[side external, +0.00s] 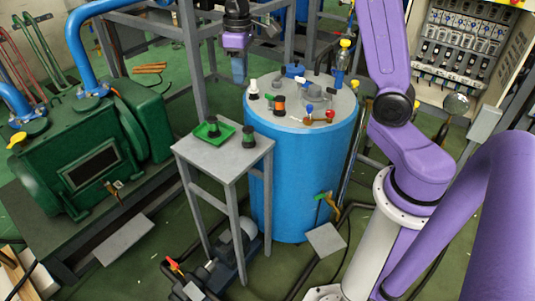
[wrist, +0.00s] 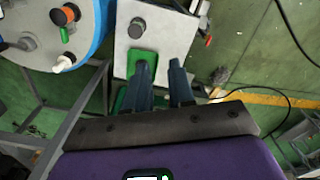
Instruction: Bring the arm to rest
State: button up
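My gripper (side external: 238,68) hangs in the air at the top of the side view, above and behind the small grey table (side external: 201,157) and left of the blue tank (side external: 300,180). In the wrist view its two blue fingers (wrist: 163,85) stand apart, with only the table top seen between them. A green tray (side external: 226,126) lies on the table with a dark stopper-like piece (side external: 213,126) on it. A second dark piece (side external: 248,136) stands beside the tray. In the wrist view the fingers partly cover the green tray (wrist: 150,56).
The tank lid carries an orange-and-black fitting (side external: 279,105), a white-topped fitting (side external: 254,89), valves and a yellow-capped bottle (side external: 342,65). A green machine (side external: 95,155) stands left. Grey frame posts (side external: 192,60) rise near my gripper. An electrical cabinet (side external: 470,50) stands at the right.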

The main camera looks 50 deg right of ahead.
jog(key=s+a+n, duration=0.4)
jog(key=s+a, duration=0.4)
jog(key=s, duration=0.6)
jog(key=s+f+n, duration=0.1)
jog(key=s, duration=0.7)
jog(key=s+d+f+n, duration=0.1)
jog(key=s+f+n, duration=0.1)
jog(key=s, duration=0.7)
jog(key=shift+d+f+n, duration=0.2)
jog(key=shift+d+n, duration=0.05)
jog(key=shift+n, duration=0.05)
